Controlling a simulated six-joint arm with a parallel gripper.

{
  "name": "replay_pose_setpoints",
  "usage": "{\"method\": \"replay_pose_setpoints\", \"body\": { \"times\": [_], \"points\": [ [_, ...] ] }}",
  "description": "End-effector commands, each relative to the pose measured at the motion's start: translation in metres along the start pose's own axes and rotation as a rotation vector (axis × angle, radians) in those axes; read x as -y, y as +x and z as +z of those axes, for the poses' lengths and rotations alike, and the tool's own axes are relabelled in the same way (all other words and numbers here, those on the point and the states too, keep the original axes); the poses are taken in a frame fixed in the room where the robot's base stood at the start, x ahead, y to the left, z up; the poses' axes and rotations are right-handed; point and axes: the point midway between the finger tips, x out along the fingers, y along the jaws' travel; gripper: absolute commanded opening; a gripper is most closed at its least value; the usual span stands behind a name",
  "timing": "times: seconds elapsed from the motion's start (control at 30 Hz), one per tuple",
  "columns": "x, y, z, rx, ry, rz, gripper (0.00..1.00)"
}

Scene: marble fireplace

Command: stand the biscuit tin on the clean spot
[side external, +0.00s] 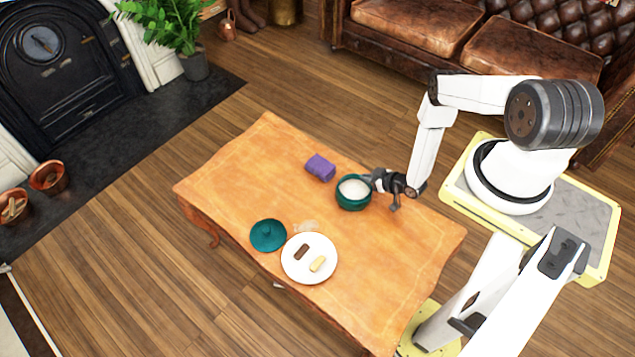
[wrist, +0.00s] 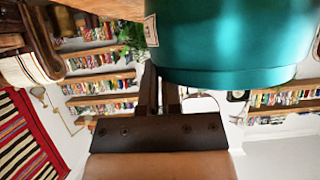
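The biscuit tin (side external: 352,204) is a round teal pot, open at the top with a pale inside, near the middle of the table. My gripper (side external: 370,179) is at the right side of its rim. In the wrist view the tin (wrist: 225,45) fills the upper right with a small tag on it. The fingers (wrist: 160,92) are close together with a narrow gap, apparently pinching its wall; their tips are hidden behind it. I cannot tell if the tin is off the table. A faint pale patch (side external: 308,226), possibly the clean spot, lies above the plate.
On the wooden table (side external: 390,270) are a teal lid (side external: 268,235), a white plate (side external: 293,272) with a dark and a pale biscuit, and a folded purple cloth (side external: 320,167) behind the tin. The table's far left and front right are clear.

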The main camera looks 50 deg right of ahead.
Motion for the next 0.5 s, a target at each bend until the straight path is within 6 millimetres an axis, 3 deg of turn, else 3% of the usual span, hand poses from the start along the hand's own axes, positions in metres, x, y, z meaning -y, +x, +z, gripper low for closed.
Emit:
{"method": "replay_pose_setpoints", "body": {
  "times": [0.27, 0.3, 0.37, 0.5],
  "points": [
    [-0.0005, 0.0017, 0.0019, -0.002, 0.000, 0.000, 0.00],
    [-0.0003, 0.0015, 0.0020, -0.001, 0.000, 0.000, 0.18],
    [-0.0003, 0.0014, 0.0019, -0.001, 0.000, 0.000, 0.37],
    [-0.0003, 0.0014, 0.0019, -0.001, 0.000, 0.000, 0.40]
  ]
}}
